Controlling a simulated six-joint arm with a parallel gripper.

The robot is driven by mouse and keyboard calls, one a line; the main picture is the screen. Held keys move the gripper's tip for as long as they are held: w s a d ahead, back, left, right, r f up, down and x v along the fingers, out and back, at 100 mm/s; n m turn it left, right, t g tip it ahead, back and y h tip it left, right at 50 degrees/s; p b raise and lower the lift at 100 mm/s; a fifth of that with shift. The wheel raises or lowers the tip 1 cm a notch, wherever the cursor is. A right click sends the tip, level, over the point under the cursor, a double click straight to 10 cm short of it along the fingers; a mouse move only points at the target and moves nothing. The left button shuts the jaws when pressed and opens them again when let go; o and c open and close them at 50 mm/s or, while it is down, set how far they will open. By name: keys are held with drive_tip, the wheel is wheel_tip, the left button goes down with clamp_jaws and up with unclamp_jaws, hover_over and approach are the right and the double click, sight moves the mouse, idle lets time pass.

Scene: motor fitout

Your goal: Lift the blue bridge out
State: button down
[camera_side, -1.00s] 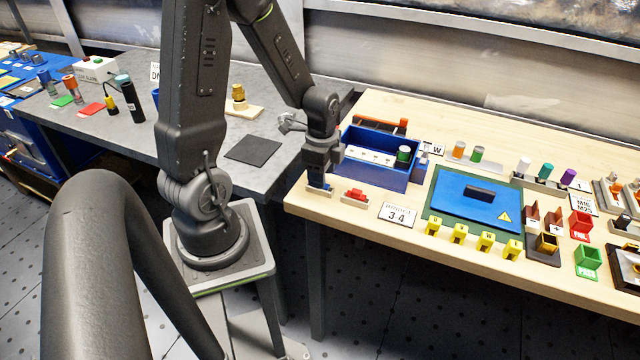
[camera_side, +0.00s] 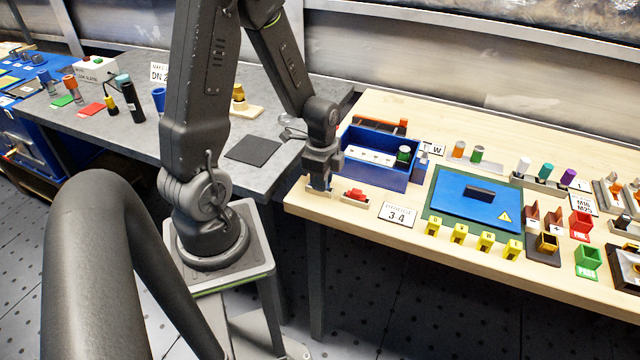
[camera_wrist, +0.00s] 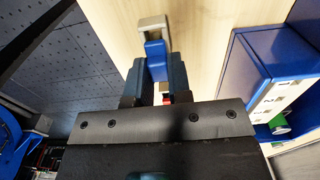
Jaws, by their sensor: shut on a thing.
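The blue bridge (camera_wrist: 156,58) shows between my gripper's fingers in the wrist view. A grey-beige block (camera_wrist: 153,25) shows just beyond it, against the wooden bench top. My gripper (camera_wrist: 155,80) is shut on the blue bridge. In the side view my gripper (camera_side: 318,187) points down at the left front corner of the wooden bench, and the bridge is mostly hidden by the fingers there. I cannot tell whether the bridge is clear of its holder.
A red bridge (camera_side: 355,194) in a pale holder stands just right of my gripper. A blue open box (camera_side: 385,176) stands behind it. The 3-4 label (camera_side: 398,214) and a blue panel (camera_side: 470,213) lie farther right. The bench's left edge is close.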

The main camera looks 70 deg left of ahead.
drive_tip(key=shift+r, duration=0.4)
wheel_tip(320, 180, up, 3)
drive_tip(key=shift+r, duration=0.2)
drive_tip(key=s+a+r, duration=0.6)
drive_tip(key=s+a, duration=0.1)
drive_tip(key=s, duration=0.2)
drive_tip(key=shift+s+r, duration=0.25)
drive_tip(key=shift+r, duration=0.15)
